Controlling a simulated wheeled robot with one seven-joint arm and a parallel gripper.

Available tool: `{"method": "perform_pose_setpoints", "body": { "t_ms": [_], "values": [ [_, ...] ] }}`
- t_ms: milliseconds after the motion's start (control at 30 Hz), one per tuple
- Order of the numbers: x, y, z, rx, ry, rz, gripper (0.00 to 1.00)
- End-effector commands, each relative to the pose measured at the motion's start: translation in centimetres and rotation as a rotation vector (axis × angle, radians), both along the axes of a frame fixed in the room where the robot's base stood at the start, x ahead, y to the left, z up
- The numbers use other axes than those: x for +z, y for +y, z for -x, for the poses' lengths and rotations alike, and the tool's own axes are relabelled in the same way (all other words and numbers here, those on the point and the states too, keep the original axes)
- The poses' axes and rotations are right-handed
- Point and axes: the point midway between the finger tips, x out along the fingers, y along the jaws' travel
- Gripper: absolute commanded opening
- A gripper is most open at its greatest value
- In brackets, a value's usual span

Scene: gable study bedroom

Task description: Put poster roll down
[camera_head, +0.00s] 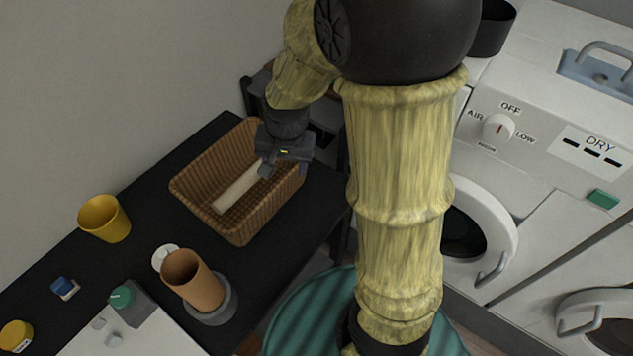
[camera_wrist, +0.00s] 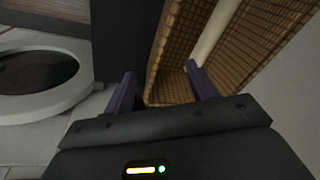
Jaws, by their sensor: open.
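The poster roll (camera_head: 238,189) is a pale cream tube lying inside a brown wicker basket (camera_head: 206,212). In the head view it slants from lower left to upper right, and its upper end is hidden near my gripper. The roll also shows in the wrist view (camera_wrist: 215,30), inside the basket (camera_wrist: 270,35). My gripper (camera_head: 285,168) is over the right end of the basket, with its fingers apart. In the wrist view the open fingers (camera_wrist: 160,88) straddle the basket's near end wall, and the roll is not clamped between them.
The basket stands on a black tabletop (camera_head: 140,190). A yellow cup (camera_head: 105,219), a tan cylinder (camera_head: 193,280) in a grey holder and a blue item (camera_head: 64,287) stand left and in front. White laundry machines (camera_head: 540,130) are on the right. A green striped rug (camera_head: 300,315) lies below.

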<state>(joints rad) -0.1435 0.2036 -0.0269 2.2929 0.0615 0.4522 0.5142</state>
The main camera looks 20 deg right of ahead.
Motion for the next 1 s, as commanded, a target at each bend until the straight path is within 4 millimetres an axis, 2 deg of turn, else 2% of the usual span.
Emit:
{"method": "perform_pose_setpoints", "body": {
  "t_ms": [33,100,200,300,933,967,1000],
  "values": [
    [0.3,-1.3,1.7,0.071,-0.013,0.023,0.57],
    [0.4,-2.7,4.0,0.189,-0.028,0.059,0.57],
    [0.5,-4.1,6.5,0.328,-0.044,0.103,0.57],
    [0.4,-4.8,7.9,0.41,-0.05,0.13,0.57],
    [0.4,-4.9,8.2,0.435,-0.051,0.138,0.57],
    [0.4,-4.9,8.2,0.435,-0.051,0.138,0.55],
    [0.4,-4.9,8.2,0.435,-0.051,0.138,0.47]
  ]
}}
